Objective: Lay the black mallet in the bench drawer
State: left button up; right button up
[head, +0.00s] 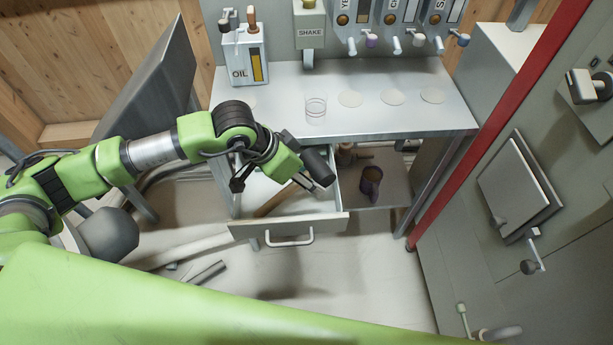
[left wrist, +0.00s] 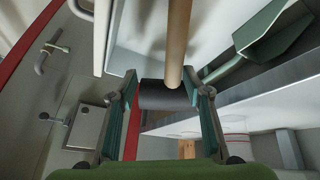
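The black mallet has a dark cylindrical head (head: 318,166) and a wooden handle (head: 274,200). The bench drawer (head: 285,225) is pulled open below the bench top. The handle slants down-left over the drawer's inside, and the head is by its back right side. My left gripper (left wrist: 166,90) has its fingers on both ends of the mallet head (left wrist: 160,98) and appears shut on it. In the left wrist view the handle (left wrist: 178,40) points away from the gripper. I cannot tell whether the mallet touches the drawer floor. My right gripper is not in view.
A green scoop (left wrist: 275,35) lies beside the handle in the left wrist view. A purple mug (head: 371,182) stands on the lower shelf, right of the drawer. The bench top (head: 440,112) carries an oil can (head: 243,58) and a clear ring-like container (head: 316,108). A red post (head: 490,120) rises at right.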

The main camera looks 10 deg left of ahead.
pick_arm(q)
jog(key=shift+o, duration=0.6)
jog(key=shift+r, duration=0.1)
notch_tip(320, 180, up, 11)
jog(key=p, duration=0.4)
send_over(283, 197)
dwell(0.6)
